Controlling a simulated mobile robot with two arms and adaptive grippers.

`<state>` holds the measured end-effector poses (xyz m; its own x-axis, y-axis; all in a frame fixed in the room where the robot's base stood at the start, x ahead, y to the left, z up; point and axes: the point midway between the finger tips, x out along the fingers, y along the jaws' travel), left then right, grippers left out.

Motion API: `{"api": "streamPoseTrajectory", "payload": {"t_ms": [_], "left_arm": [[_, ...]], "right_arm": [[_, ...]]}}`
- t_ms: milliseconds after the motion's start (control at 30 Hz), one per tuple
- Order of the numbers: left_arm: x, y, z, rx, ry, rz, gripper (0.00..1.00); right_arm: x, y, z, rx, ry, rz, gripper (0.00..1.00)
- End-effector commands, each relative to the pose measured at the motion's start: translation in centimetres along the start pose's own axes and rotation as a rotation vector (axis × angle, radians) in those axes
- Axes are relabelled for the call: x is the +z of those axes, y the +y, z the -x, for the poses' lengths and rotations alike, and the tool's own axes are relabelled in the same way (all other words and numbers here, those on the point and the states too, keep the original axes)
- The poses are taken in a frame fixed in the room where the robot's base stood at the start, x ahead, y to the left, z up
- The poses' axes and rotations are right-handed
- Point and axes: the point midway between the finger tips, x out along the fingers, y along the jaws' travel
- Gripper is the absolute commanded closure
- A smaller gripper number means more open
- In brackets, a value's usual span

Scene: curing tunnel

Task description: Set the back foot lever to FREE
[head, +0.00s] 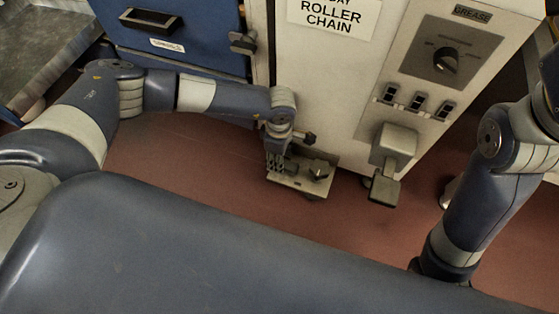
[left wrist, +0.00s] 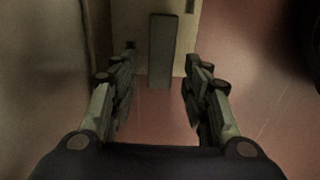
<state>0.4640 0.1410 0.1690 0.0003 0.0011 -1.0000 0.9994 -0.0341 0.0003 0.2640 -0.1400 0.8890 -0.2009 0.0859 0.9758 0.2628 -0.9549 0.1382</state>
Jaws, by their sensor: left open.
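A low beige plate (head: 288,182) juts out above the red floor at the foot of the white cabinet. Dark fittings (head: 318,170) stand on it. My left gripper (head: 275,162) points down at the plate's left part and hides some of it. In the left wrist view my left gripper (left wrist: 158,88) is open. A flat grey bar (left wrist: 162,45), likely the foot lever, lies beyond and between its fingers, in front of the beige plate (left wrist: 133,22). I see no contact. No FREE marking is readable. The right gripper's fingers are hidden behind my own body.
The white cabinet (head: 330,75) carries a dark selector knob (head: 445,62), several small switches (head: 416,103) and a grey pedal-like block (head: 384,188) right of the plate. A blue drawer cabinet (head: 195,35) stands at the left. Red floor (head: 180,165) is clear in front.

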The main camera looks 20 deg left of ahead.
Motion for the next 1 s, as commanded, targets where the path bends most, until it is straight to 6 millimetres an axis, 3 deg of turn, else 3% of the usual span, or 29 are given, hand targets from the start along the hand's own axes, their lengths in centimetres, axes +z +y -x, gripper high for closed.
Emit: {"api": "streamPoseTrajectory", "payload": {"t_ms": [100, 467, 667, 1000], "left_arm": [[0.02, -0.02, -0.87, 0.000, 0.000, 0.000, 0.57], [0.05, -0.04, -1.01, -0.001, -0.001, 0.000, 0.57], [0.05, -0.04, -1.01, -0.001, -0.001, 0.000, 1.00], [0.07, -0.21, -0.91, -0.002, -0.001, 0.025, 1.00]], "right_arm": [[-0.34, -0.12, -0.13, -0.005, 0.013, 0.002, 0.53], [-0.42, -0.15, -0.36, -0.007, 0.017, 0.002, 0.53], [-0.44, -0.16, -0.36, -0.007, 0.018, 0.002, 0.53], [-0.43, -0.10, -0.72, -0.006, 0.020, 0.002, 0.53]]}}
